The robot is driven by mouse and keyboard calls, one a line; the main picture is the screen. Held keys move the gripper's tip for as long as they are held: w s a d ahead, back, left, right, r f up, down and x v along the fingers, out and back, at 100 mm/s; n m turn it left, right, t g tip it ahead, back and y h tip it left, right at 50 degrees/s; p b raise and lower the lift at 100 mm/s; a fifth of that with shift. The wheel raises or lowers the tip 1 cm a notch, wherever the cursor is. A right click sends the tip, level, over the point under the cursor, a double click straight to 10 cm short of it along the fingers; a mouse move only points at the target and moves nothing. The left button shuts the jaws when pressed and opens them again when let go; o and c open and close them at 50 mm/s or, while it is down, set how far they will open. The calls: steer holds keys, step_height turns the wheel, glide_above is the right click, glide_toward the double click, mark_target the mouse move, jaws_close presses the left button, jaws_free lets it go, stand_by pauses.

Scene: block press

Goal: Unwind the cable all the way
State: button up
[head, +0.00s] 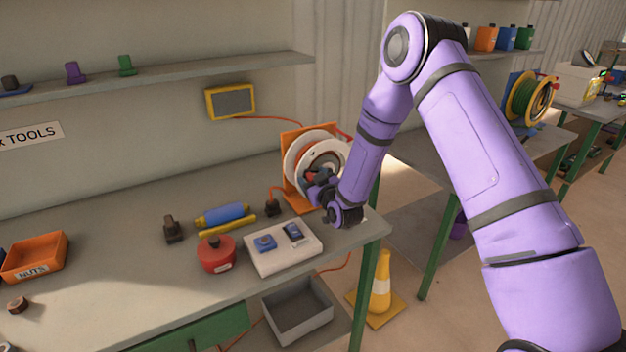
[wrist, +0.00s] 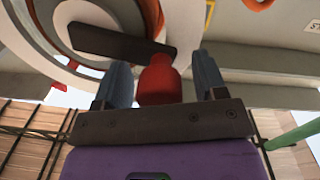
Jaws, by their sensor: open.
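The cable reel (head: 318,154) has white flanges, an orange stand and orange cable wound on it. It stands at the bench's right end, partly hidden by my arm. In the wrist view the white reel (wrist: 75,20) fills the upper left, with a dark crank bar (wrist: 120,42) across it. A red crank knob (wrist: 158,80) sits at the bar's right end. My gripper (wrist: 163,80) is open, with one finger on each side of the knob. I cannot tell whether either finger touches it. In the head view my gripper (head: 318,185) is at the reel's front.
A white switch box (head: 283,259), a red round container (head: 217,254), a blue roller (head: 222,214) and an orange nuts bin (head: 35,256) are on the bench. A yellow cone (head: 381,285) stands on the floor. A yellow-framed screen (head: 230,101) is on the wall.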

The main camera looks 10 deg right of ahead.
jaws_close()
steer(key=shift+f, duration=0.1)
step_height(320, 180, down, 2)
steer(key=n, duration=0.3)
steer(key=shift+a+f, duration=0.1)
steer(key=shift+a, duration=0.05)
steer(key=f+n, duration=0.1)
steer(key=n, duration=0.2)
steer(key=d+f+n, duration=0.1)
steer(key=f+n, duration=0.1)
steer(key=d+f+n, duration=0.1)
steer(key=n, duration=0.2)
steer(key=shift+w+f+n, duration=0.25)
steer(key=shift+f+n, duration=0.05)
steer(key=shift+f, duration=0.1)
steer(key=shift+w+d+f+n, duration=0.15)
steer(key=shift+d+f+n, duration=0.25)
steer(key=shift+n, duration=0.5)
steer(key=shift+w+d+f+n, duration=0.1)
steer(key=shift+d+f+n, duration=0.15)
steer(key=shift+d+n, duration=0.45)
steer(key=shift+a+n, duration=0.15)
steer(key=shift+n, duration=0.15)
